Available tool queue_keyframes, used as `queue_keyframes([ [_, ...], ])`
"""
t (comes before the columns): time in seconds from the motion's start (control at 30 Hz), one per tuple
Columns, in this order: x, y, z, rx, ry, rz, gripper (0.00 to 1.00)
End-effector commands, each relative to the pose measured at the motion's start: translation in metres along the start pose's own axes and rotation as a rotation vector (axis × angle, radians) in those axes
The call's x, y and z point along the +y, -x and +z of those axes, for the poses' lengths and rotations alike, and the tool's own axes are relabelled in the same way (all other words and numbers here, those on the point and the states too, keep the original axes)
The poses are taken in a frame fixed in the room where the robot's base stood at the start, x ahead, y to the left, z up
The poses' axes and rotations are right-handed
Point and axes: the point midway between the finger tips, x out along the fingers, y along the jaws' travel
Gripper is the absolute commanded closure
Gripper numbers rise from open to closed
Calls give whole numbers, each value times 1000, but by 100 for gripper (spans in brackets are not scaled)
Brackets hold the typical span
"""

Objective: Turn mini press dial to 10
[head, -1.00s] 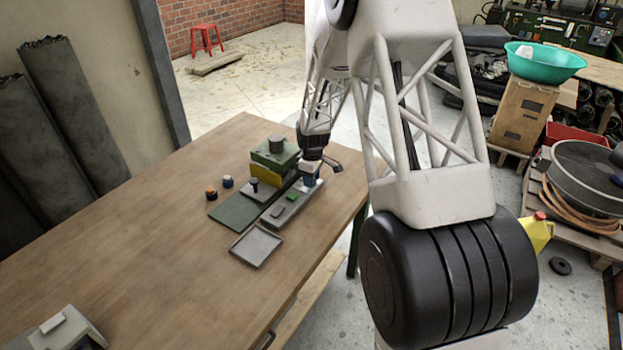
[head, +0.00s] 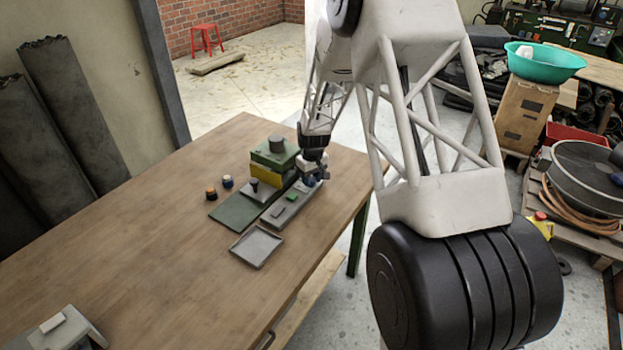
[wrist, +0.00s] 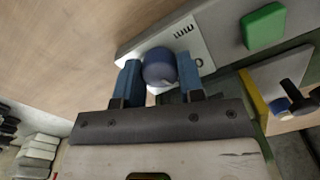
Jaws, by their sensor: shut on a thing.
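The mini press (head: 274,158) stands on the wooden table, with a green top, a yellow band and a grey knob on top. Its grey control strip (head: 280,207) lies along its right side, with a green button (wrist: 264,26). The dial (wrist: 159,67) is a dark blue round knob on a pale plate with small markings at the strip's far end. My gripper (wrist: 158,78) has its two blue fingers closed on either side of the dial. The dial's pointer and the number it is set to cannot be read. In the head view my gripper (head: 314,180) is at the strip's far end.
An empty grey tray (head: 256,248) lies in front of the press. Two small round pieces, one orange-topped (head: 211,193) and one blue (head: 228,182), stand left of it. The table's left part is mostly clear.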

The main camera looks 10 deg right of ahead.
Motion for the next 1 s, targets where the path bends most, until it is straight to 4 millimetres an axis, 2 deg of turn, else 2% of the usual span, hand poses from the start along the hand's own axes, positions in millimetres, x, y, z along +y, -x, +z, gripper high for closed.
queue_keyframes([
  [0.7,0,-2,2,15,-677,0,88],
  [1.0,0,-1,3,22,-909,0,88],
])
